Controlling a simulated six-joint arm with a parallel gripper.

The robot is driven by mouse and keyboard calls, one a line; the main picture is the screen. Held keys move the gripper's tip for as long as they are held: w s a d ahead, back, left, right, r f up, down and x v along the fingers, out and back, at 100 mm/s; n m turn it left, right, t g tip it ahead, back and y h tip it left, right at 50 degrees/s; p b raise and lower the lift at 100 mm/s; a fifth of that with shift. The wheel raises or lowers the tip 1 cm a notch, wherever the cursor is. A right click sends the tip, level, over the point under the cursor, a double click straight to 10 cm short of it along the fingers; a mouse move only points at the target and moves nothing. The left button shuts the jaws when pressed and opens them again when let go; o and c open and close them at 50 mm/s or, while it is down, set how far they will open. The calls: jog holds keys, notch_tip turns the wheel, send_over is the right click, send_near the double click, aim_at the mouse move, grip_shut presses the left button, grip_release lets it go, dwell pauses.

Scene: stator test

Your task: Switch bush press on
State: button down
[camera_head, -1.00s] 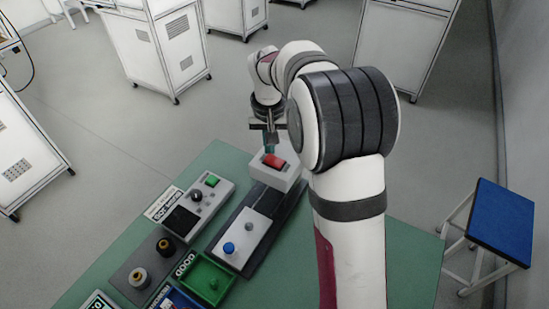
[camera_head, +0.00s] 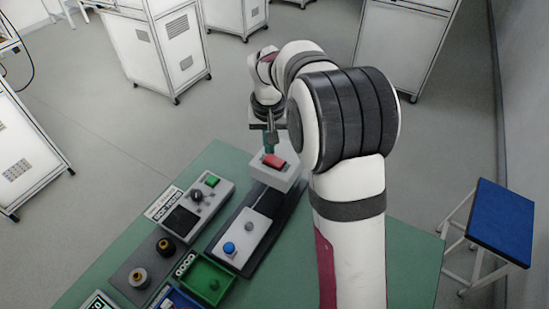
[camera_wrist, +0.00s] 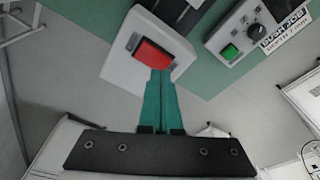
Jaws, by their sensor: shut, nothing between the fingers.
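A red rocker switch (camera_head: 274,160) sits on top of a pale block at the far end of the press (camera_head: 258,183). In the wrist view the red switch (camera_wrist: 151,56) is in plain sight on its pale housing (camera_wrist: 133,35). My gripper (camera_head: 268,150) hangs over the far edge of this block, pointing down. In the wrist view its green fingers (camera_wrist: 158,74) are together and empty, with their tips at the near edge of the switch. I cannot tell whether they touch it. Which way the rocker is tipped is not clear.
A grey control box (camera_head: 196,208) with a green button and black knob stands left of the press. A blue button (camera_head: 229,248) is on a pale plate nearer. A green tray (camera_head: 207,283) is at the front. A blue stool (camera_head: 503,223) stands to the right.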

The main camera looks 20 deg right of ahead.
aim_at(270, 159)
jog(key=shift+f, duration=0.9)
dwell(0.4)
jog(key=shift+r, duration=3.55)
jog(key=shift+s, duration=0.1)
jog(key=s+a+m+g+y, duration=0.1)
jog(key=s+a, duration=0.1)
jog(key=s, duration=1.4)
jog(key=s+a+f+m+g+y, duration=0.1)
jog(key=s+a, duration=0.2)
jog(key=s, duration=1.4)
jog(key=shift+s+a+f+m, duration=0.15)
jog(key=shift+a+f+m, duration=0.1)
jog(key=shift+a+m, duration=0.1)
